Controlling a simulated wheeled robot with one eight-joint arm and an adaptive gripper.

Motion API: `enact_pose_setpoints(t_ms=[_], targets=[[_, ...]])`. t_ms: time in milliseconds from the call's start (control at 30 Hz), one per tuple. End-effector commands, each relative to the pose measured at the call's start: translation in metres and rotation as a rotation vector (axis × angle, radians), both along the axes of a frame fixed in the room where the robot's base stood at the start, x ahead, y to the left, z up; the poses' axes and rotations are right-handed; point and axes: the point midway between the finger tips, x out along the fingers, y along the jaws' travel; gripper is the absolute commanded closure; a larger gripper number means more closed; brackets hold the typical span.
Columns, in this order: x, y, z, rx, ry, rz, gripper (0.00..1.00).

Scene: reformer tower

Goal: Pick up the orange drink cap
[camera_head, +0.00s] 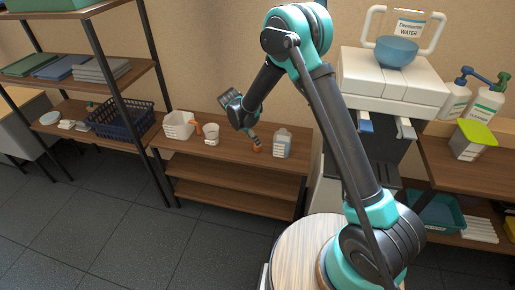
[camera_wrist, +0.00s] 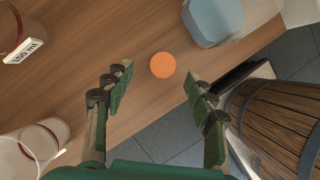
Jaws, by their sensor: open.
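The orange drink cap (camera_wrist: 163,65) is a small round orange disc lying on the brown wooden shelf top in the wrist view. In the head view it shows as a small orange spot (camera_head: 257,149) near my gripper's tip. My gripper (camera_wrist: 156,90) is open, with its two green-padded fingers apart. In the wrist view the cap appears between and slightly beyond the fingertips, and the fingers do not touch it. In the head view my gripper (camera_head: 252,137) hangs just above the shelf top.
A blue-tinted container (camera_head: 283,143) stands just right of the cap. A beaker (camera_head: 211,134) and white basket (camera_head: 178,126) stand to the left. In the wrist view a labelled container (camera_wrist: 20,40) is upper left and a wooden barrel-like object (camera_wrist: 275,120) is right. The shelf edge is close.

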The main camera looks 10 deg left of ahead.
Motion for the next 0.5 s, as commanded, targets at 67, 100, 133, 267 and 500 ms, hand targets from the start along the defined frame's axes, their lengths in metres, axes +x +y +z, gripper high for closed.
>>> enact_pose_setpoints(t_ms=[67,100,133,267,500], targets=[[0.002,-0.002,-0.006,0.0,0.0,0.0,0.44],[0.002,-0.002,-0.008,0.0,0.0,0.0,0.44],[0.002,-0.003,-0.008,0.0,0.0,0.0,0.44],[0.003,-0.005,-0.014,0.0,0.0,0.0,0.44],[0.009,-0.015,-0.044,0.001,-0.001,-0.001,0.44]])
